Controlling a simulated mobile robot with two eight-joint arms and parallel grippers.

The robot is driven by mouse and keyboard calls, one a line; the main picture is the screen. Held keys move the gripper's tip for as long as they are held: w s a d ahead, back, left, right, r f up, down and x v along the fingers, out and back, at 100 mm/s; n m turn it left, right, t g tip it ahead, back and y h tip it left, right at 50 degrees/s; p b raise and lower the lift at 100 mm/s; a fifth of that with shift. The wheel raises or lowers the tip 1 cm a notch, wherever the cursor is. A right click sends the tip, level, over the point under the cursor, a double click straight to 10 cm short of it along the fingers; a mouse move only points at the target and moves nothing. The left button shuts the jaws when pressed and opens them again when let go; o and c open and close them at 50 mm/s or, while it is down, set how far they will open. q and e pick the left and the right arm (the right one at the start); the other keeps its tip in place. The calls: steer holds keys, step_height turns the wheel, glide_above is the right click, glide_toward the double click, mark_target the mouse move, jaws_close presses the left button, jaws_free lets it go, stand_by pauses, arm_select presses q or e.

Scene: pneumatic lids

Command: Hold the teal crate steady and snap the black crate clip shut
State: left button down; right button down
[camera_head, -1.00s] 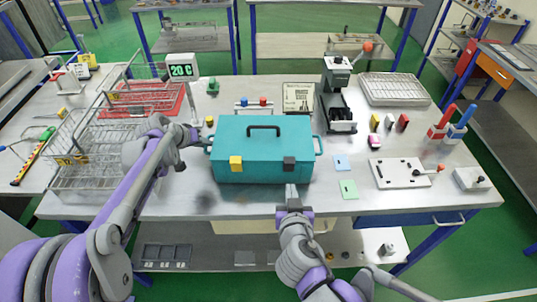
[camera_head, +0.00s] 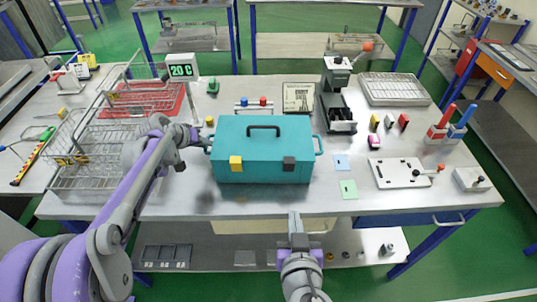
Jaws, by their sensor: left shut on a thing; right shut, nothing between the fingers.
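The teal crate (camera_head: 262,150) stands upright on the metal bench, with a black handle on its lid. The black crate clip (camera_head: 289,164) is on the right of its front face. At this size I cannot tell whether it is latched. A yellow clip (camera_head: 235,163) is on the left of that face. My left gripper (camera_head: 206,143) is shut on the crate's left side handle, which it mostly hides. My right gripper (camera_head: 294,215) is shut and empty, in front of the crate near the bench's front edge, apart from the black clip.
Wire baskets (camera_head: 95,155) stand at the left. Blue (camera_head: 342,162) and green (camera_head: 348,189) cards and a white plate (camera_head: 400,173) lie to the right of the crate. A black machine (camera_head: 337,100) stands behind right. The bench directly before the crate is clear.

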arm_select(q)
steer(key=c, duration=0.8)
jaws_free()
steer(key=v, duration=1.2)
steer(key=s+d+f+y, duration=0.1)
steer(key=s+f, duration=0.3)
steer(key=s, duration=0.5)
steer(key=s+d+f+g+y, duration=0.1)
steer(key=s+f, duration=0.3)
steer(key=s, duration=0.6)
steer(key=s+d+f+y, duration=0.2)
steer(key=s+f, duration=0.3)
steer(key=s, duration=0.4)
steer(key=shift+s+d+m, duration=0.2)
steer(key=shift+d+m, duration=0.05)
steer(key=shift+m, duration=0.15)
arm_select(e)
steer(key=s+d+f+g, duration=0.4)
steer(key=d+f+g, duration=0.3)
steer(key=d+f, duration=0.4)
steer(key=shift+s+g, duration=0.2)
steer(key=shift+g, duration=0.2)
